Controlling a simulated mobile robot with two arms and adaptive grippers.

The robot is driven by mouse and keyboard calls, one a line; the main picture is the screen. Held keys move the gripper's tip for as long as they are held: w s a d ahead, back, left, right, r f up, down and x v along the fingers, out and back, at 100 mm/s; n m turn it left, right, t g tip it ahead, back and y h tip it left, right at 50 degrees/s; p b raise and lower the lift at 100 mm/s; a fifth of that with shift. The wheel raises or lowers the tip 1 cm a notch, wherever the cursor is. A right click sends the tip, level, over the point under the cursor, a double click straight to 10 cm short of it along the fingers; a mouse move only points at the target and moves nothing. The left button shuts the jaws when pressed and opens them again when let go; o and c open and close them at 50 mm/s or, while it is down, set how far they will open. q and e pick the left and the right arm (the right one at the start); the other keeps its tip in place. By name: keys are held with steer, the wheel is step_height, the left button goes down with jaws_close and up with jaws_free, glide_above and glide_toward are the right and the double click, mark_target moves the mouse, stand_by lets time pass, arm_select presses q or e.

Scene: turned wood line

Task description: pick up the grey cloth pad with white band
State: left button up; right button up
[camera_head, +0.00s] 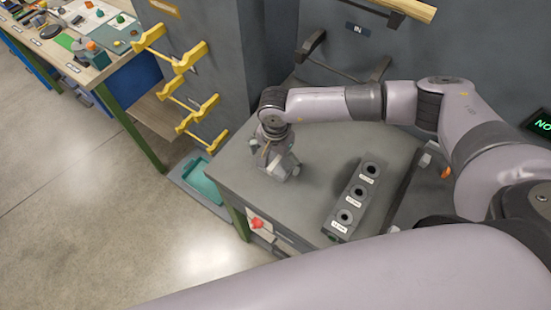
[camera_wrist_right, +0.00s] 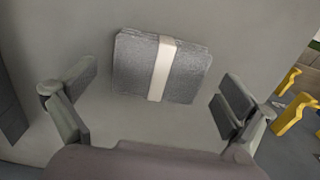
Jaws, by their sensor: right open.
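The grey cloth pad with white band (camera_wrist_right: 190,72) lies flat on the grey bench top in the right wrist view. It is a folded grey square with a white band across its middle. My right gripper (camera_wrist_right: 158,105) is open, with its two fingers spread to either side of the pad and apart from it. In the head view my right gripper (camera_head: 284,176) points down over the left part of the bench top, and the pad is hidden there by the gripper. My left gripper is not in view.
A dark block with several round holes (camera_head: 354,200) stands on the bench (camera_head: 300,195), right of the gripper. Yellow hooks (camera_head: 185,62) stick out at the left. A red button (camera_head: 257,223) is on the bench front. A cluttered workbench (camera_head: 100,62) stands at the far left.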

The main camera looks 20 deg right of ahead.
steer(key=shift+f, duration=0.75)
steer(key=shift+c, duration=0.4)
steer(key=c, duration=1.1)
